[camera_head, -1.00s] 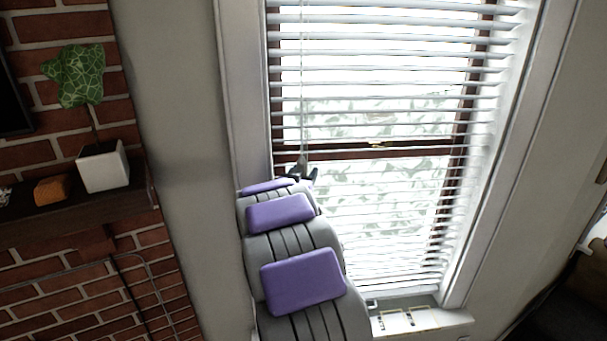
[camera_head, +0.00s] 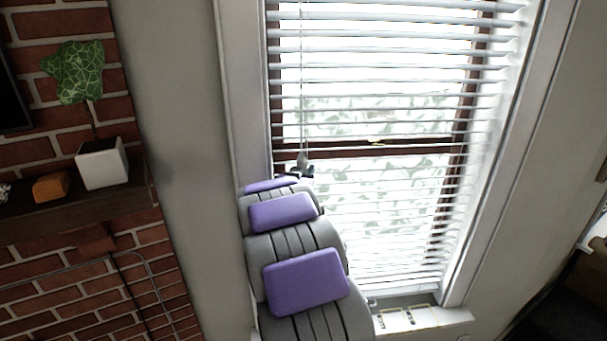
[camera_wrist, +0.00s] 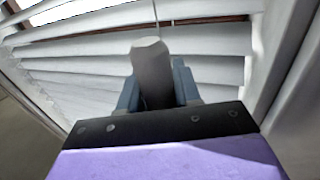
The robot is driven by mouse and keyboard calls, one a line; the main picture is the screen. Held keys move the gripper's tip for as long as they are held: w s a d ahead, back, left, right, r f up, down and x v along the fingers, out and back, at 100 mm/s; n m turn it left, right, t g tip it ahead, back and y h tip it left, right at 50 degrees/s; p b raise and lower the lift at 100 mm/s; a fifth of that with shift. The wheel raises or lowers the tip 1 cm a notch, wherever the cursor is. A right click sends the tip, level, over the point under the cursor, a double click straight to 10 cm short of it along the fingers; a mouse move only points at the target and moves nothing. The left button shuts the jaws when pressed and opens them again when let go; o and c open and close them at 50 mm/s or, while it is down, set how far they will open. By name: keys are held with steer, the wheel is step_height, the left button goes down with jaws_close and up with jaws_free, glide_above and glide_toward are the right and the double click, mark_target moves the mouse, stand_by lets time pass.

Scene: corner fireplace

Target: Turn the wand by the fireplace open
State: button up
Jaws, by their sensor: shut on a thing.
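The wand (camera_head: 303,80) is a thin pale rod hanging down the left side of the white window blinds (camera_head: 375,110). The blind slats are tilted so that bright light and foliage show between them. My gripper (camera_head: 302,170) is at the wand's lower end, in front of the blinds, at the far end of my purple and grey arm. In the wrist view, my gripper (camera_wrist: 158,92) has its two blue-grey fingers on either side of the wand's thick grey end (camera_wrist: 151,68). The thin rod rises from that end at the top of the view.
A brick wall with a dark mantel shelf (camera_head: 70,205) stands at the left. It bears a plant in a white pot (camera_head: 102,164) and an orange block (camera_head: 51,186). The white window frame (camera_head: 240,110) is close to the left of my gripper. A sill (camera_head: 425,320) lies below.

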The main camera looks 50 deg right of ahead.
steer(key=shift+f+n+t+b, duration=0.3)
steer(key=shift+t+b, duration=0.1)
steer(key=shift+b, duration=0.55)
steer(key=n+t+y+b, duration=0.1)
steer(key=b, duration=0.3)
steer(key=n+t+y+b, duration=0.1)
steer(key=t+b, duration=0.1)
steer(key=b, duration=0.2)
steer(key=n+t+y+b, duration=0.1)
steer(key=y+b, duration=0.1)
steer(key=b, duration=0.2)
steer(key=shift+w+a+n, duration=0.25)
steer(key=shift+w+n, duration=0.05)
steer(key=shift+t+b, duration=0.4)
steer(key=shift+b, duration=0.05)
steer(key=shift+w+a+r+n+t+y+b, duration=0.1)
steer(key=shift+n+t+y+b, duration=0.2)
steer(key=shift+n+y+b, duration=0.4)
steer(key=shift+r+y+b, duration=0.15)
steer(key=shift+y+b, duration=0.15)
steer(key=shift+b, duration=0.25)
steer(key=o, duration=1)
steer(key=shift+c, duration=0.2)
